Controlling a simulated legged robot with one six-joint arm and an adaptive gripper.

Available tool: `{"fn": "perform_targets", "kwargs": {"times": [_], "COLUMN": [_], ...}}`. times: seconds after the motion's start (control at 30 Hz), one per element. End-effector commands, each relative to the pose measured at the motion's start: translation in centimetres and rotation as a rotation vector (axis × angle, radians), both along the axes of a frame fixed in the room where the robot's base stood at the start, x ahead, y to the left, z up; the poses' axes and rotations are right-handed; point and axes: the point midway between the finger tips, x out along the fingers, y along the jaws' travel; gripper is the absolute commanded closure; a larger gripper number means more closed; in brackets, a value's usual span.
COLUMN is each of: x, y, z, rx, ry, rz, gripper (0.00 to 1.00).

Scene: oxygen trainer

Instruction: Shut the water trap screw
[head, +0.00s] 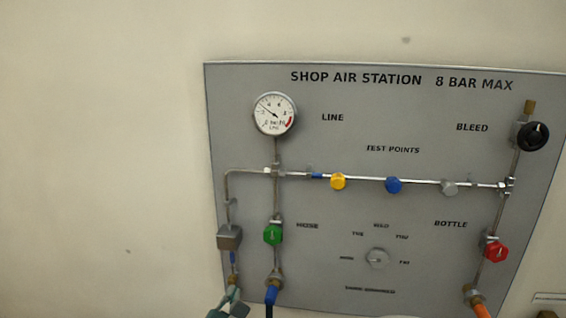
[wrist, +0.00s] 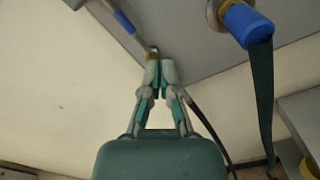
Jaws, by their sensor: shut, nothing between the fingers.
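The water trap (head: 229,237) is a small grey-brown block at the lower left of the grey panel. A thin stem with a blue sleeve (head: 232,257) runs down from it to a small brass screw (head: 234,281). My gripper (head: 232,295) is at the panel's bottom edge, just below this brass piece. In the wrist view the blue-sleeved stem (wrist: 125,22) leads to my gripper (wrist: 160,66), whose fingers are together. Brass shows at the left fingertip (wrist: 152,58). I cannot tell whether they touch, and the screw's turn position is not clear.
A blue hose fitting (head: 271,295) hangs close to the right of my gripper; it also shows in the wrist view (wrist: 247,24). Above are a green knob (head: 272,235) and a gauge (head: 275,114). A red knob (head: 495,251) is far right. The left wall is bare.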

Motion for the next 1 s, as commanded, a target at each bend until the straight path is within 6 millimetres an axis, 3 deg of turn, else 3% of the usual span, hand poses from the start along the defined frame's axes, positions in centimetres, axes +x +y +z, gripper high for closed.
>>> {"fn": "perform_targets", "kwargs": {"times": [0.2, 0.53, 0.7, 1.0], "x": [-2.0, -2.3, -2.9, -0.4], "y": [0.4, 0.5, 2.4, 1.8], "z": [0.0, 0.1, 0.7, 0.7], "rx": [0.000, 0.000, 0.001, 0.000], "ry": [-0.001, 0.000, 0.000, 0.000], "rz": [0.002, 0.001, 0.002, -0.004], "gripper": [1.00, 1.00, 1.00, 1.00]}}
